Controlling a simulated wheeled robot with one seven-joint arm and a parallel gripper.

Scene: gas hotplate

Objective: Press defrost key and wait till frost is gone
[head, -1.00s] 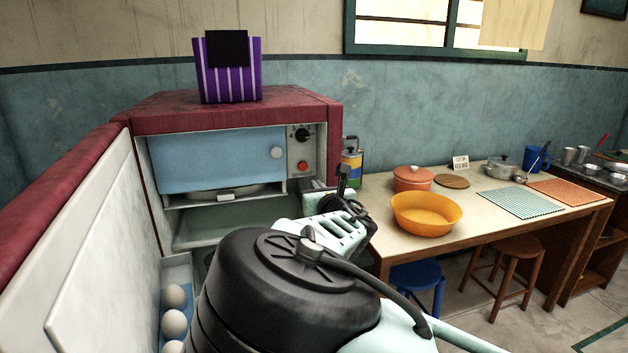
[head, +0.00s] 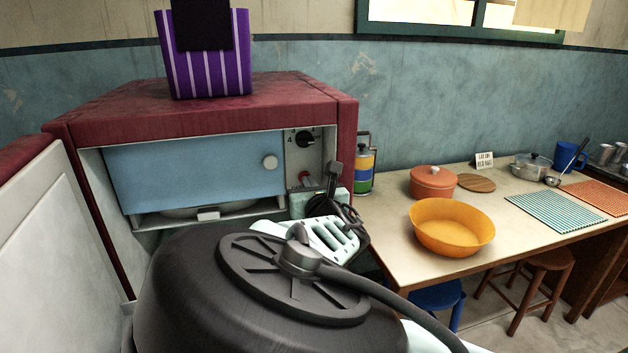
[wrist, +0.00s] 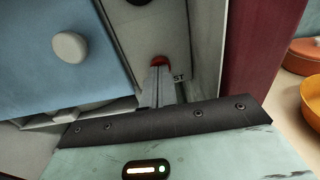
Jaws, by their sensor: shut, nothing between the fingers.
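The red defrost key (head: 305,179) sits on the grey control panel (head: 296,152) of the open fridge, below a black dial (head: 305,139). In the wrist view the key (wrist: 161,61) shows at the tips of my gripper (wrist: 158,72). My gripper's fingers are together and empty, pointing at the key. They touch or nearly touch it; I cannot tell whether it is pressed in. The blue freezer door (head: 190,172) with a round knob (head: 269,162) is closed, so any frost behind it is hidden. A tray (head: 170,217) shows under it.
The fridge's open door (head: 35,240) stands at left. A purple striped bag (head: 208,75) stands on the fridge top (head: 290,88). At right is a table (head: 390,231) with an orange bowl (head: 450,238) and an orange pot (head: 433,182). My arm hides the lower fridge.

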